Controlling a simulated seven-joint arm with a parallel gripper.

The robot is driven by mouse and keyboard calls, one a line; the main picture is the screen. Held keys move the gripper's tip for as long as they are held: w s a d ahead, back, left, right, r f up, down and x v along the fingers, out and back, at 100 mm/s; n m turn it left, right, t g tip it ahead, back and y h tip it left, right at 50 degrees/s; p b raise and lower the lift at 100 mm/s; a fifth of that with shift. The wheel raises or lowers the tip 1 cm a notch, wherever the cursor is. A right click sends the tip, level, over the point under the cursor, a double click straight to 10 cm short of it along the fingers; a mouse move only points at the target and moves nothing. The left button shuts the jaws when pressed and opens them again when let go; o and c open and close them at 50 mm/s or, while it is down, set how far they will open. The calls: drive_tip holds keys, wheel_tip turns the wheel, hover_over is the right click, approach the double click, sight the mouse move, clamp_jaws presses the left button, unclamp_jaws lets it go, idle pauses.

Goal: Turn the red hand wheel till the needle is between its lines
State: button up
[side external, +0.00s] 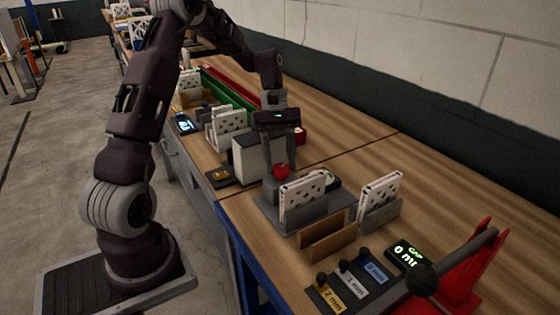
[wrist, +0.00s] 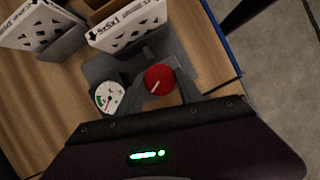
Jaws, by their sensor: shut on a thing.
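The red hand wheel (side external: 281,171) sits on a grey base on the bench in the side view. It also shows in the wrist view (wrist: 158,78), with a white mark on its face pointing to the lower left. My gripper (side external: 281,165) reaches down from above and is shut on the wheel, one finger on each side. In the wrist view my gripper (wrist: 162,84) has its fingertips at the wheel's rim. The round white gauge (wrist: 109,97) stands beside the wheel, with a green part and a red part on its dial. Whether the needle lies between its lines is too small to tell.
A white patterned filter (side external: 303,188) stands in a holder in front of the wheel; another filter (side external: 381,191) stands to its right. A brown holder (side external: 327,236), labelled knobs and a gap display (side external: 407,254) are nearer. A light box (side external: 250,158) stands left of my gripper.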

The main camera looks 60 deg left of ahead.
drive_tip(key=m+g, duration=0.1)
drive_tip(key=m, duration=0.1)
drive_tip(key=m+y, duration=0.1)
drive_tip(key=m, duration=0.2)
drive_tip(key=shift+w+d+g, duration=0.1)
drive_tip(key=shift+w+g, duration=0.1)
drive_tip(key=shift+g, duration=0.2)
drive_tip(key=shift+d+m+g+y, duration=0.1)
drive_tip(key=shift+m+g+y, duration=0.45)
drive_tip(key=shift+m, duration=1.35)
drive_tip(key=o, duration=1.3)
drive_tip(key=shift+o, duration=0.2)
drive_tip(key=v, duration=0.7)
drive_tip(key=shift+d+r, duration=0.1)
drive_tip(key=shift+r, duration=0.1)
